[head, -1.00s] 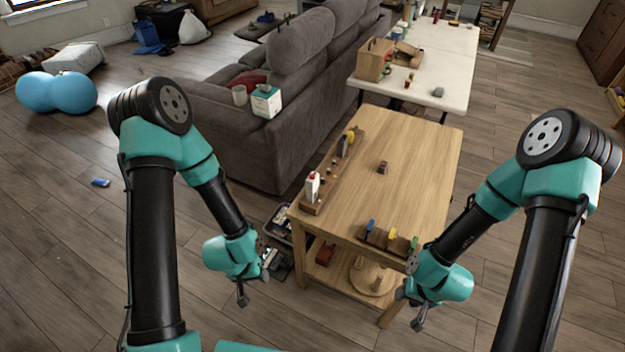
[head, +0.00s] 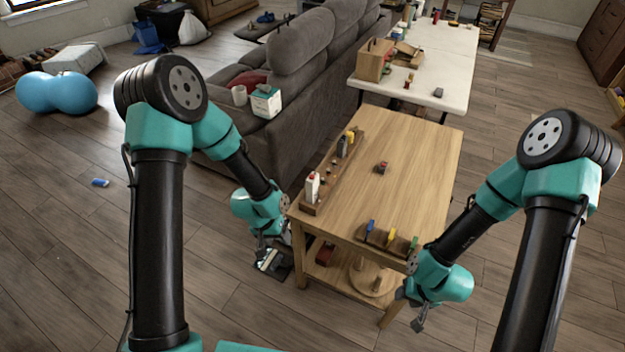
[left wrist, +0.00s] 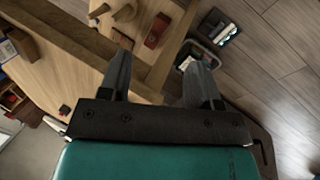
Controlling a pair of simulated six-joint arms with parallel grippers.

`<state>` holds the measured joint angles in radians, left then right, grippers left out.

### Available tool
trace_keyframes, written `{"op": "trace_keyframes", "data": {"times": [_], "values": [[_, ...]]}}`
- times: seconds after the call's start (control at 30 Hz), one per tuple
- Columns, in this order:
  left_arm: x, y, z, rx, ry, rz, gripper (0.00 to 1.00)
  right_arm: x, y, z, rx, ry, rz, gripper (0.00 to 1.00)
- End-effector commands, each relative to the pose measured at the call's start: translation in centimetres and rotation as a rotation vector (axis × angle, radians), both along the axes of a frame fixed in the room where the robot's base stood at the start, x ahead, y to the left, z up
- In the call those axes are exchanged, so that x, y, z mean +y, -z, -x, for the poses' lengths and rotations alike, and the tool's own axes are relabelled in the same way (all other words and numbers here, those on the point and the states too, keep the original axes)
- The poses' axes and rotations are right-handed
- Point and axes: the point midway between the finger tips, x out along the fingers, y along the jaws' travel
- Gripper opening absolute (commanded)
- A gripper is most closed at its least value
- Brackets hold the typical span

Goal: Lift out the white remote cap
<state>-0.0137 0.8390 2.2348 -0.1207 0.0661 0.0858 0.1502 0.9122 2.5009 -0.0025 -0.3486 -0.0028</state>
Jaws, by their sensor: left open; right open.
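I cannot pick out a white remote cap with certainty. A small white upright piece with a red top (head: 312,186) stands at the near end of the long wooden holder (head: 329,178) on the table's left side. In the head view my left gripper (head: 265,246) is at the table's near left side, above the dark bin on the floor. In the left wrist view its two fingers (left wrist: 157,88) are spread with nothing between them. My right gripper (head: 420,320) is open and empty, off the table's near right corner.
The wooden table (head: 410,170) has a small dark red block (head: 381,167) in its clear middle. A low rack (head: 389,240) with coloured pieces lies along its near edge. The bin (left wrist: 203,56) holds small items. A grey sofa (head: 300,100) stands behind on the left.

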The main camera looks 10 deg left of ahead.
Motion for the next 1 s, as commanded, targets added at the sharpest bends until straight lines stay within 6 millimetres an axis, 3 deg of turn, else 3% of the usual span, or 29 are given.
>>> {"op": "trace_keyframes", "data": {"times": [0.03, 0.1, 0.3, 0.43, 0.6, 0.73, 1.0], "values": [[-1.0, -1.7, -2.4, -0.013, 0.038, -0.011, 0.57, 0.0, 0.0, 0.0, 0.000, 0.000, 0.000, 0.43], [-2.2, -4.0, -5.0, -0.015, 0.087, -0.034, 0.57, 0.0, 0.0, 0.0, 0.000, 0.000, 0.000, 0.43], [-5.4, -12.2, -11.5, -0.023, 0.205, -0.132, 0.57, 0.0, 0.0, 0.0, 0.000, 0.000, 0.000, 0.43], [-7.3, -18.8, -14.6, -0.037, 0.254, -0.213, 0.57, 0.0, 0.0, 0.0, 0.000, 0.000, 0.000, 0.43], [-8.9, -25.9, -16.6, -0.048, 0.282, -0.304, 0.57, 0.0, 0.0, 0.0, 0.000, 0.000, 0.000, 0.43], [-9.3, -28.3, -17.0, -0.049, 0.284, -0.336, 0.57, 0.0, 0.0, 0.0, 0.000, 0.000, 0.000, 0.43], [-9.2, -28.5, -17.0, -0.048, 0.285, -0.340, 0.57, 0.0, 0.0, 0.0, 0.000, 0.000, 0.000, 0.43]]}}
